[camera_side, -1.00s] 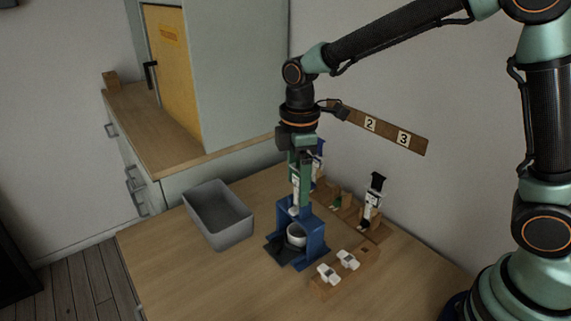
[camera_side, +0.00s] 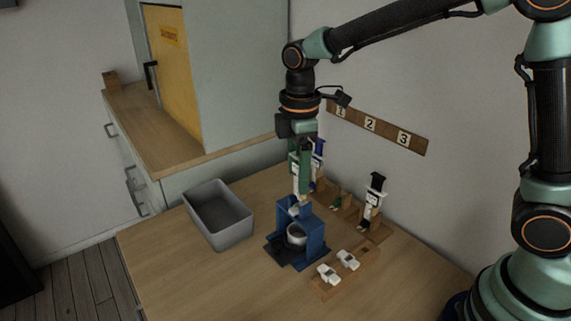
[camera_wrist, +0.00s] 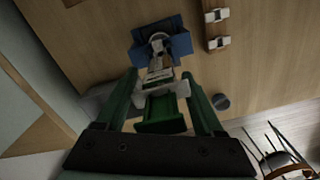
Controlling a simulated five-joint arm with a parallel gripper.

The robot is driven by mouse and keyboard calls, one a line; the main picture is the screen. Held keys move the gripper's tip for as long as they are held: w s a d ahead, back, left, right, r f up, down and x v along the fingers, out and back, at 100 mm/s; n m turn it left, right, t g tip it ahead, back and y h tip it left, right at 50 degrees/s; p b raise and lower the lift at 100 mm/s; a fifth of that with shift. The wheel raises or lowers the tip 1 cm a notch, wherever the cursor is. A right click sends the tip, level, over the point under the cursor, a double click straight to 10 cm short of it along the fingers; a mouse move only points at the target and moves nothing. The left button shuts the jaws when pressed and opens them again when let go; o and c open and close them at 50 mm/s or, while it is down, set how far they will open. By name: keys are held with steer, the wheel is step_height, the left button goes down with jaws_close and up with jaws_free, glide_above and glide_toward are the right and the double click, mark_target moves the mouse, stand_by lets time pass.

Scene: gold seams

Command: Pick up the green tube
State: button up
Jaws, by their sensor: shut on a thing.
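The green tube has a green end and a pale, labelled body. In the side view, the tube (camera_side: 297,189) hangs nearly upright, its lower end at the top of a blue stand (camera_side: 315,236). My gripper (camera_side: 302,160) is shut on its upper part. In the wrist view, the tube's green end (camera_wrist: 162,112) lies between the green fingers of my gripper (camera_wrist: 160,92). The tube's tip points towards the blue stand (camera_wrist: 180,43). I cannot tell whether the tip touches the stand.
A white cup (camera_side: 296,234) sits in the stand. Behind are a blue-topped tube (camera_side: 319,150) and a black-topped tube (camera_side: 373,198) in wooden holders. A wooden block (camera_side: 345,273) with two white pieces stands in front. A grey bin (camera_side: 219,213) is at left.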

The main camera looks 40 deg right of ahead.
step_height(320, 180, up, 17)
steer(key=w+d+f+n, duration=0.1)
steer(key=d+f+n, duration=0.8)
steer(key=n, duration=0.9)
steer(key=w+d+f+n, duration=0.1)
steer(key=d+f+n, duration=0.8)
steer(key=f+n, duration=0.6)
steer(key=shift+w+n, duration=0.3)
steer(key=shift+n, duration=1.1)
steer(key=shift+f, duration=2.05)
stand_by(0.5)
